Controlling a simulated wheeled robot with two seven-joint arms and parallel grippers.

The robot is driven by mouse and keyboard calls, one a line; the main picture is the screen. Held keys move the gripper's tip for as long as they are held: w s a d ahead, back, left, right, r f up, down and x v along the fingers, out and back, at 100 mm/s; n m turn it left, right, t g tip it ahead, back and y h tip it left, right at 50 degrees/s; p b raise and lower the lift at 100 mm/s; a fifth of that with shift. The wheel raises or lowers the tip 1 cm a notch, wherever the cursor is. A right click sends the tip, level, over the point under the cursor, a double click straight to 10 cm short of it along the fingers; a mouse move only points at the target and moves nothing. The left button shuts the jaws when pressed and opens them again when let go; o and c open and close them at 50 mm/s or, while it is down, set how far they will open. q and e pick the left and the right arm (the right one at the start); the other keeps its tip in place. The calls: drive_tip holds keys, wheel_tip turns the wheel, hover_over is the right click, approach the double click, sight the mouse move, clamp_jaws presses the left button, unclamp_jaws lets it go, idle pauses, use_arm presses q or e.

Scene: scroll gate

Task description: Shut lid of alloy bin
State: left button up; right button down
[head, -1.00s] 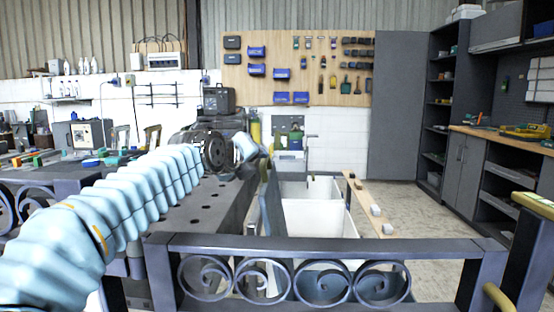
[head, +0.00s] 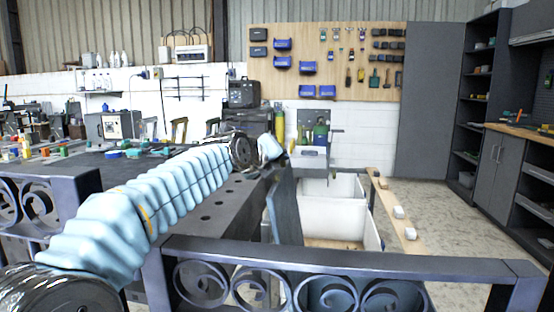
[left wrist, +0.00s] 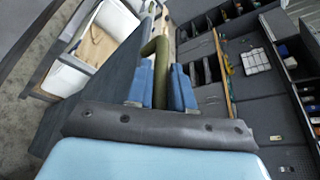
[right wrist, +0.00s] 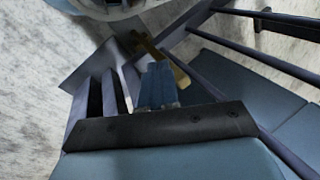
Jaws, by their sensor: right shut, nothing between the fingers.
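The alloy bin (head: 330,217), with white inner walls, stands open beyond the scroll gate in the head view. Its dark lid (head: 286,212) stands steeply tilted along the bin's left side; the lid also shows in the left wrist view (left wrist: 100,85). My left gripper (head: 277,153) is at the lid's top edge. In the left wrist view its blue fingers (left wrist: 161,90) lie on both sides of an olive handle (left wrist: 161,62), with no clear gap. My right gripper (right wrist: 158,84) is shut and empty, near a brass bar (right wrist: 163,60); it is outside the head view.
The scroll gate (head: 340,254) crosses the front, close to me. A dark workbench (head: 205,190) with holes stands left of the lid. A wooden plank (head: 392,210) with small white blocks lies right of the bin. Open floor (head: 440,215) is further right.

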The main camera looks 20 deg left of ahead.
use_arm(q)
clamp_jaws()
drive_tip(key=shift+d, duration=0.15)
drive_tip(key=w+d+f+m+y, duration=0.1)
drive_tip(key=w+d+m, duration=0.1)
drive_tip(key=d, duration=1)
drive_tip(key=w+d+f+m+g+y, duration=0.1)
drive_tip(key=w+d, duration=0.3)
drive_tip(key=d, duration=0.8)
drive_tip(key=shift+w+d+f+m, duration=0.2)
drive_tip(key=shift+f+m, duration=0.3)
drive_tip(key=shift+f, duration=0.2)
drive_tip(key=o, duration=0.7)
unclamp_jaws()
drive_tip(key=b+v, duration=0.1)
drive_tip(key=v, duration=1.2)
drive_tip(key=shift+s+r, duration=0.25)
drive_tip(key=shift+s, duration=0.05)
